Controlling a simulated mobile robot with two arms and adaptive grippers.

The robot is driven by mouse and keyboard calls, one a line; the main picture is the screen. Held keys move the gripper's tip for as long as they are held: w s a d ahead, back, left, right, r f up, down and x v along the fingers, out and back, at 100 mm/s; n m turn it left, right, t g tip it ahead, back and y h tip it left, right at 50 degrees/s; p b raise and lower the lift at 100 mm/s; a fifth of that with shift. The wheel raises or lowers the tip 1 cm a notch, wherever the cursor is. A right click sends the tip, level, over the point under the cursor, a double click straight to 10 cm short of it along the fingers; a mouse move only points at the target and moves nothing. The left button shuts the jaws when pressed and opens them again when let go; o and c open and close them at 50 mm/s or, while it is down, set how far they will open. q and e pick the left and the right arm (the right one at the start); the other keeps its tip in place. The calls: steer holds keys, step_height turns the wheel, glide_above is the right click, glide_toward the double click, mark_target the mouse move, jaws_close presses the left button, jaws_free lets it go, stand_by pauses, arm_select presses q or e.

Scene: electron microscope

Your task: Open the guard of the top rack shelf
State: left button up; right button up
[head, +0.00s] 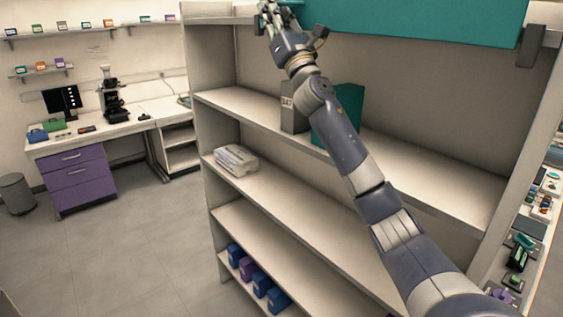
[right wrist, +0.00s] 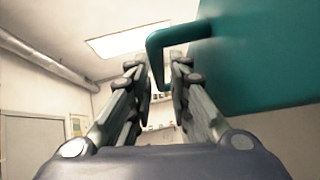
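The teal guard (head: 410,22) is a flat panel across the top of the beige rack (head: 218,65), cut off by the upper picture edge. It looms at the right in the right wrist view (right wrist: 265,60), with a bent teal handle (right wrist: 154,55) sticking out to the left. My right gripper (head: 268,12) is up at the guard's left end. In the right wrist view its two fingers (right wrist: 158,68) stand apart on either side of the handle's bent end, with gaps visible, so it looks open. My left gripper is out of view.
Below the guard, a shelf holds a grey binder (head: 293,112) and a teal box (head: 350,105). Lower shelves hold a white stack (head: 235,159) and several blue and purple boxes (head: 257,280). A desk (head: 78,180) stands at left; floor between is clear.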

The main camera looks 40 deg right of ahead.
steer(key=b+v, duration=0.7)
steer(key=v, duration=0.5)
arm_select(q)
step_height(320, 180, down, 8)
steer(key=b, duration=0.2)
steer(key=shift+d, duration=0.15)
arm_select(e)
steer(key=w+f+m+g, duration=0.2)
steer(key=w+f+m, duration=0.1)
steer(key=f, duration=0.9)
steer(key=w+d+f+m+g+h, duration=0.1)
steer(key=w+f+m+g, duration=0.2)
steer(key=f, duration=0.8)
steer(key=w+f+m+g+h, duration=0.1)
steer(key=w+f+m, duration=0.3)
steer(key=f, duration=0.8)
steer(key=shift+w+d+f+m+g, duration=0.3)
steer(key=shift+w+d+g, duration=0.05)
steer(key=shift+g, duration=0.35)
